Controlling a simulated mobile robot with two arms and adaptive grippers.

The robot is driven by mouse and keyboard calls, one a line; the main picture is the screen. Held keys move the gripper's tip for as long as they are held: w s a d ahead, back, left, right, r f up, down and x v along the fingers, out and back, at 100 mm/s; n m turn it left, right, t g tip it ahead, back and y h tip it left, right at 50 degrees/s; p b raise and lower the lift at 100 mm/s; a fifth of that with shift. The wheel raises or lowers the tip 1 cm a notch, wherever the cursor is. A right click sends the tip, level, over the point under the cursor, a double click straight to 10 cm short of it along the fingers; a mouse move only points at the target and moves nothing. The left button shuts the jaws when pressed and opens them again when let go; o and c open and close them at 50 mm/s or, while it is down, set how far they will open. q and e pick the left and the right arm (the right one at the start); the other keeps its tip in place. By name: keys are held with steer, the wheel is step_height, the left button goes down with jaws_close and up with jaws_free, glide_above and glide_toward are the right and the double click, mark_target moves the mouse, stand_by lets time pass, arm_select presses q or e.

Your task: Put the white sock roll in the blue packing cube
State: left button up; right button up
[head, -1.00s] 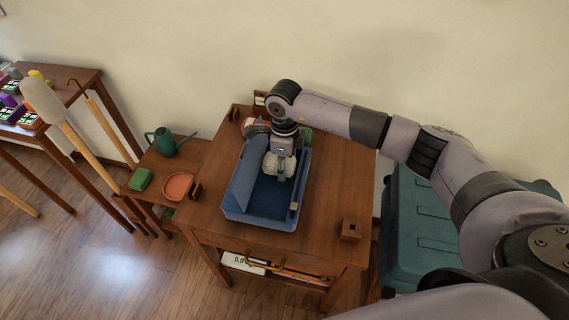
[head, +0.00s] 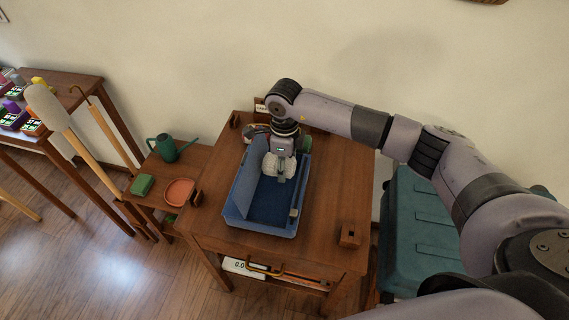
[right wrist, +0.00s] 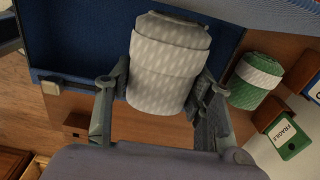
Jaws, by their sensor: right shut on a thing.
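The blue packing cube (head: 237,211) lies open on the wooden table, its left flap raised. My right gripper (head: 279,176) points down over the back part of the cube. It is shut on the white sock roll (head: 269,164). In the right wrist view the pale patterned roll (right wrist: 165,65) sits between the two fingers (right wrist: 155,105), with the cube's dark blue inside (right wrist: 75,35) behind it. I cannot tell whether the roll touches the cube's floor. My left gripper is not in view.
A green and white roll (right wrist: 256,80) and a green FRAGILE tag (right wrist: 288,137) lie beyond the cube. A small wooden block (head: 349,235) stands at the table's front right. A teal case (head: 420,235) is right of the table. A side table holds a watering can (head: 165,147) and an orange dish (head: 179,191).

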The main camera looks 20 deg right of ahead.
steer(key=shift+b, duration=0.55)
stand_by(1.2)
steer(key=shift+f+b, duration=2.1)
steer(key=shift+f, duration=0.35)
steer(key=o, duration=0.8)
steer(key=shift+r, duration=0.1)
steer(key=o, duration=0.4)
steer(key=shift+s, duration=0.1)
step_height(320, 180, up, 12)
steer(key=shift+r, duration=0.1)
